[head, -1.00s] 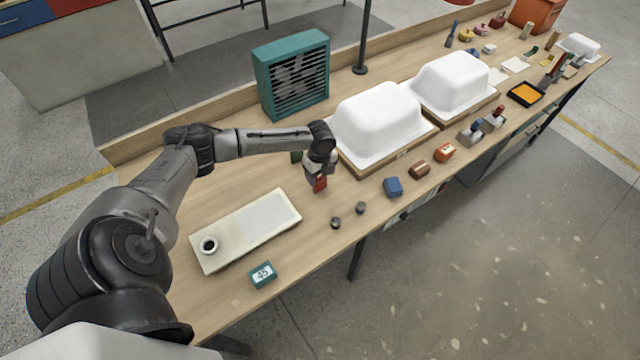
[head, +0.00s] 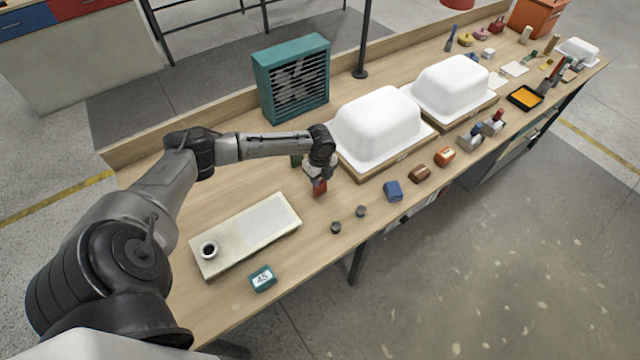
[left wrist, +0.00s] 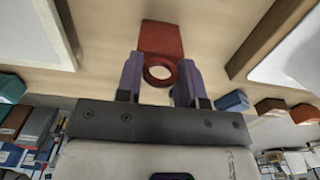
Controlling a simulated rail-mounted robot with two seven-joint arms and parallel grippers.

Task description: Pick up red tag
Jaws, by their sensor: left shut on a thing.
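The red tag (head: 320,188) is held at the end of my left arm, over the wooden bench in front of the nearer white tub shell. In the left wrist view the tag (left wrist: 161,40) is a flat red plate with a round ring at its near end. My left gripper (left wrist: 159,78) has its two purple-grey fingers on either side of that ring, shut on the tag. In the head view the left gripper (head: 319,178) partly covers the tag, and any gap to the bench is hard to judge. My right gripper is not in view.
Two white tub shells (head: 378,120) (head: 452,80) on wooden bases stand right of the gripper. A teal fan box (head: 291,78) stands behind. A pale board with a cup (head: 245,235) lies at left. Dark knobs (head: 336,228) and a blue block (head: 393,190) line the front edge.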

